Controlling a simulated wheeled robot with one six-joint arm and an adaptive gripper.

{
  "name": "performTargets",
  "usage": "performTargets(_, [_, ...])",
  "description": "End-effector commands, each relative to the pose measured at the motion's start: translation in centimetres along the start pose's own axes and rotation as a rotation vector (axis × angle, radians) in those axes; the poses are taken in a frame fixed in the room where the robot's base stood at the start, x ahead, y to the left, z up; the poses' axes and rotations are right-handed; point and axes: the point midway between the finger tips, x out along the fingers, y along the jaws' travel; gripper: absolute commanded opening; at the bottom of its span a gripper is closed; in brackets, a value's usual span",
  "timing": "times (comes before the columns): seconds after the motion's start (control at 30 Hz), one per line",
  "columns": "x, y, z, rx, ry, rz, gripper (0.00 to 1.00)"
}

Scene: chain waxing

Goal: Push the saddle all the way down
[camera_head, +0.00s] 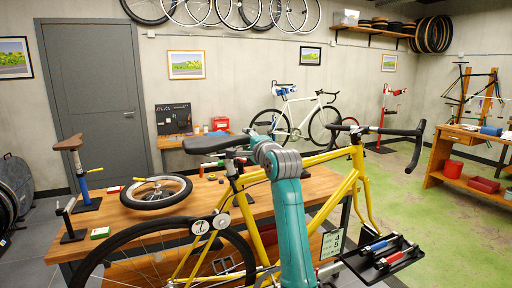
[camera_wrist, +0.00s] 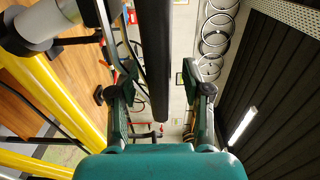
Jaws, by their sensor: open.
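The black saddle (camera_head: 214,144) sits on top of the yellow bike (camera_head: 335,170), on its seat post. My teal arm rises in front of the bike, and its grey joint covers part of the bike near the saddle. In the wrist view my gripper (camera_wrist: 158,70) is open, with its two fingers apart. A long black shape, which looks like the saddle (camera_wrist: 154,50) seen edge-on, lies between the fingers. I cannot tell whether they touch it. The yellow frame (camera_wrist: 45,100) and a silver post (camera_wrist: 38,22) show at the left of that view.
A wooden bench (camera_head: 325,183) stands behind the bike, bearing a loose wheel (camera_head: 155,191). A post with another saddle (camera_head: 70,143) stands at the left. A black tool tray (camera_head: 385,262) is at the lower right. Green floor (camera_head: 430,215) is open at the right.

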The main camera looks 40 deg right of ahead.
Motion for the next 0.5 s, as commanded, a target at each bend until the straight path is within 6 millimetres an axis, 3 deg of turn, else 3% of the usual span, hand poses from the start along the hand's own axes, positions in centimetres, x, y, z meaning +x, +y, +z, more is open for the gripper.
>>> performTargets(0.3, [-6.3, 0.0, 0.0, -0.001, 0.001, -0.002, 0.49])
performTargets(0.5, [-9.1, 0.0, 0.0, 0.0, 0.0, 0.0, 0.49])
